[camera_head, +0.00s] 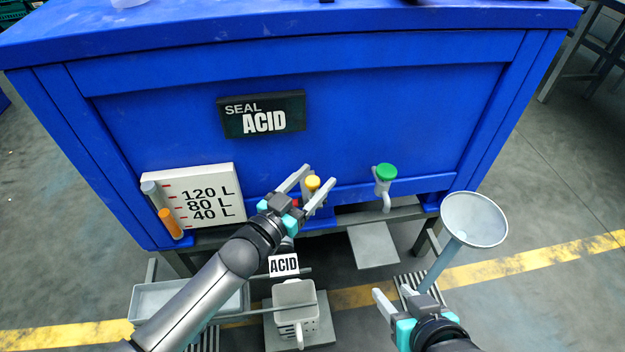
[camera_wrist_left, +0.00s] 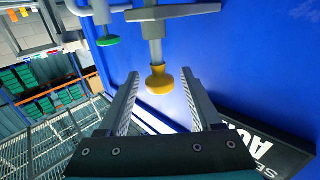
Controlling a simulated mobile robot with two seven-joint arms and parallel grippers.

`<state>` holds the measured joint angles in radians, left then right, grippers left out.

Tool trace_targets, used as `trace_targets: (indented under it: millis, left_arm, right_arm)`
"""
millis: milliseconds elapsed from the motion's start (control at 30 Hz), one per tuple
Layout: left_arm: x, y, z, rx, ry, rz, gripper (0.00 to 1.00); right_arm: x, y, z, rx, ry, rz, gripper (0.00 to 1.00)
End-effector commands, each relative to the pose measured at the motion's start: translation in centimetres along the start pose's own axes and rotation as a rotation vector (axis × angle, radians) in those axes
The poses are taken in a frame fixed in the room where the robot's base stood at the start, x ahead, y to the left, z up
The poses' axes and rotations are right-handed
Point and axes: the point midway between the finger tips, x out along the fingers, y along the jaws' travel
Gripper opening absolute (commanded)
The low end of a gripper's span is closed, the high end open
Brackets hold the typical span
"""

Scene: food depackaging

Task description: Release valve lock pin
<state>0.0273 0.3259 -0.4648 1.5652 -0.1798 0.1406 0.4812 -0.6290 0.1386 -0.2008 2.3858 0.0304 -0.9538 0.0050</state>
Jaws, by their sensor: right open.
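The yellow knob of the lock pin (camera_head: 312,183) sticks out low on the front of the blue tank. In the left wrist view the yellow knob (camera_wrist_left: 159,80) sits at the end of a grey shaft with a grey crossbar (camera_wrist_left: 172,12). My left gripper (camera_head: 318,175) is open, with one finger on each side of the knob. In the left wrist view a gap shows between the knob and each finger of my left gripper (camera_wrist_left: 160,85). My right gripper (camera_head: 391,292) is open and empty, low in the head view, beside the funnel's stem.
A green-topped tap (camera_head: 386,172) is right of the knob. A grey funnel (camera_head: 474,219) stands at the right. A white canister (camera_head: 295,310) stands below the left gripper, near a grey tray (camera_head: 150,300). An ACID sign (camera_head: 262,114) and level gauge (camera_head: 205,197) are on the tank.

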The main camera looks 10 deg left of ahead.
Motion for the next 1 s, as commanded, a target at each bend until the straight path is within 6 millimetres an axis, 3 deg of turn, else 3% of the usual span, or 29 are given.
trace_targets:
  millis: [67,567,1000]
  left_arm:
    - [0.0,0.0,0.0,0.0,0.0,0.0,0.56]
    - [-0.02,0.0,0.01,0.0,0.0,0.0,0.0]
    - [-0.03,0.01,0.03,0.0,0.0,0.0,0.0]
  right_arm:
    - [0.0,0.01,0.02,0.0,-0.001,0.0,0.5]
    - [0.0,0.02,0.02,0.0,-0.001,0.001,0.5]
    - [0.0,0.03,0.01,0.0,-0.001,0.001,0.5]
